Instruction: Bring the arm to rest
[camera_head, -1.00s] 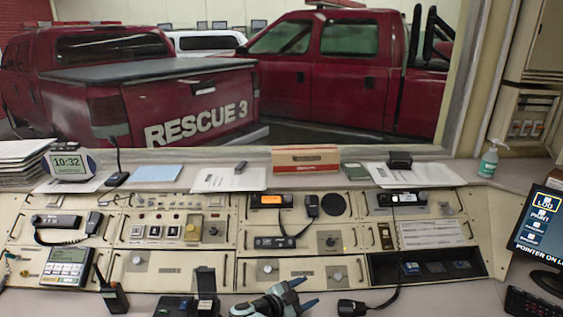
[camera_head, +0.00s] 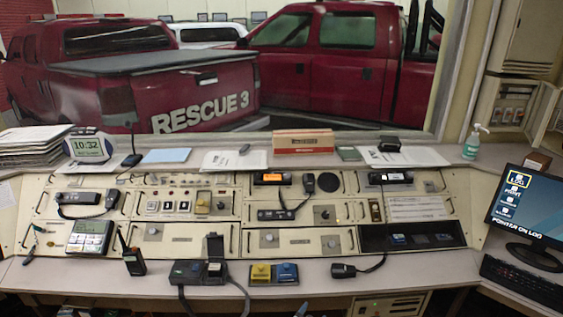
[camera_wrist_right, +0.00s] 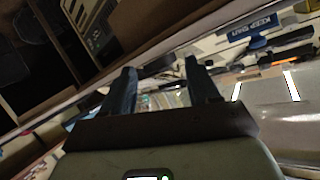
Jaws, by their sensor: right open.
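My right gripper (camera_wrist_right: 163,90) is open in the right wrist view, with its two dark fingers apart and nothing between them. The wrist view is strongly tilted. In the head view the arm is clear of the console (camera_head: 195,247), and at most a small tip shows at the bottom edge. My left gripper is in neither view.
On the desk's front edge stand a handheld radio (camera_head: 132,258), a dark box with an open lid (camera_head: 198,272), a yellow and blue pedal unit (camera_head: 274,273) and a corded microphone (camera_head: 344,270). A monitor (camera_head: 524,217) and a keyboard (camera_head: 524,284) are at right.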

